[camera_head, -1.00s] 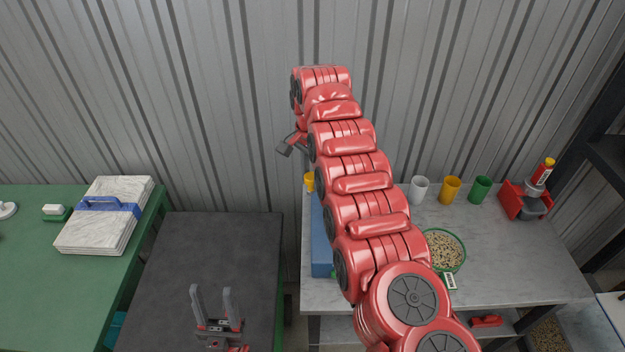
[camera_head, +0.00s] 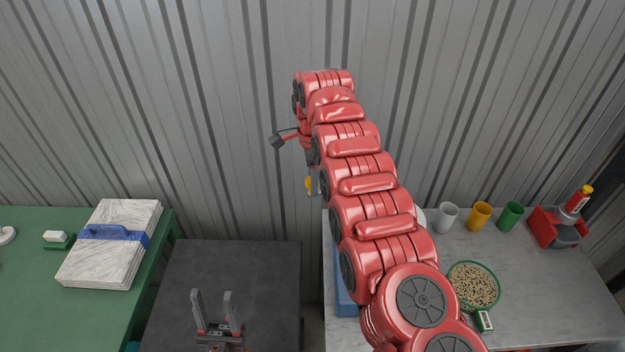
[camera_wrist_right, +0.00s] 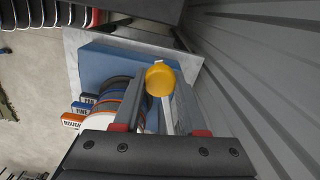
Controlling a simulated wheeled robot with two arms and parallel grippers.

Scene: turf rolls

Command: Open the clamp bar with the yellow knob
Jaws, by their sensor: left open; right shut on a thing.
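The yellow knob (camera_wrist_right: 160,78) sits between the fingertips of my right gripper (camera_wrist_right: 158,92) in the right wrist view. My right gripper is shut on it. A pale bar (camera_wrist_right: 167,118), apparently the clamp bar, runs from the knob between the fingers. In the head view a sliver of the yellow knob (camera_head: 308,184) shows left of my right arm, above the bench's back edge. Most of the right gripper is hidden there. The blue rack (camera_head: 344,285) is largely covered by my arm. My left gripper (camera_head: 215,298) is open and empty over the dark table.
Discs with labelled tabs (camera_wrist_right: 75,116) stand in the blue rack. The grey bench (camera_head: 555,305) holds cups (camera_head: 479,214), a green-rimmed bowl (camera_head: 474,285) and a red holder (camera_head: 555,230). The corrugated wall (camera_head: 200,120) is close behind. A green table (camera_head: 35,300) stands left.

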